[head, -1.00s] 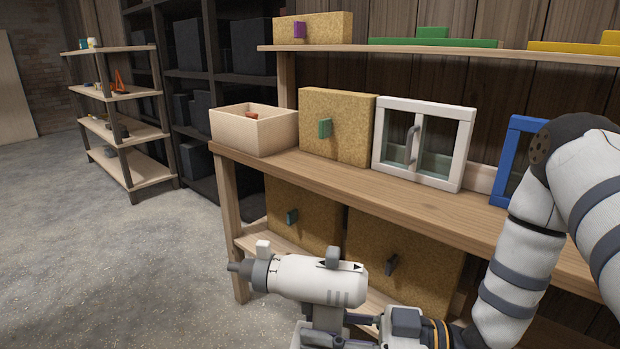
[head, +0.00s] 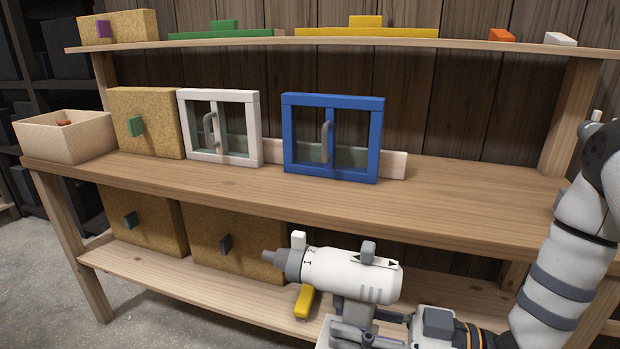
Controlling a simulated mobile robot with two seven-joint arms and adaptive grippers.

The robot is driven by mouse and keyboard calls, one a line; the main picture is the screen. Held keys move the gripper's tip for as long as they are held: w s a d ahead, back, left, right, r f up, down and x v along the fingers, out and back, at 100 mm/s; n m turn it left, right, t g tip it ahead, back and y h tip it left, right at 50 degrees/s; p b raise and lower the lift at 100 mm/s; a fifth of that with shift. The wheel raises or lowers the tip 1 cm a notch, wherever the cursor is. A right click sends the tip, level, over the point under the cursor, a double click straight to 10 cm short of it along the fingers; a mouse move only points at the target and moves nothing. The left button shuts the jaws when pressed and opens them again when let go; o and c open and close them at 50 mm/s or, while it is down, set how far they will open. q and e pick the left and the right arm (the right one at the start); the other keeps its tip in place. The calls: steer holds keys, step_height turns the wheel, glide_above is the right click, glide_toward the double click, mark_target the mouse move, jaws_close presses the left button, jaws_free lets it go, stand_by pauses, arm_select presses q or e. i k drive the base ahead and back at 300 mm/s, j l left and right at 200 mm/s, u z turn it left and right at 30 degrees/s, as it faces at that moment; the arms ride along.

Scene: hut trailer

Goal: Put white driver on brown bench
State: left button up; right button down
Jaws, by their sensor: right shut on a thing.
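The white driver (head: 345,275) has a grey nose and grey grip. My right gripper (head: 352,325) is shut on its grip and holds it in front of the bench, its nose pointing left. The brown bench (head: 450,195) is a wooden workbench with a main top, a lower shelf and an upper shelf. In the picture the driver lies below the front edge of the top, overlapping the lower shelf. The gripper's fingertips are partly hidden by the driver. My left gripper is not in view.
On the bench top stand a beige bin (head: 66,137), a cork box (head: 148,122), a white-framed cabinet (head: 221,128) and a blue-framed cabinet (head: 332,138). The top's right part is clear. A yellow-handled thing (head: 304,301) and cork boxes (head: 237,243) are on the lower shelf.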

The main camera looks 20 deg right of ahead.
mark_target(486, 207)
steer(key=k+l+z, duration=0.15)
steer(key=l+z, duration=0.7)
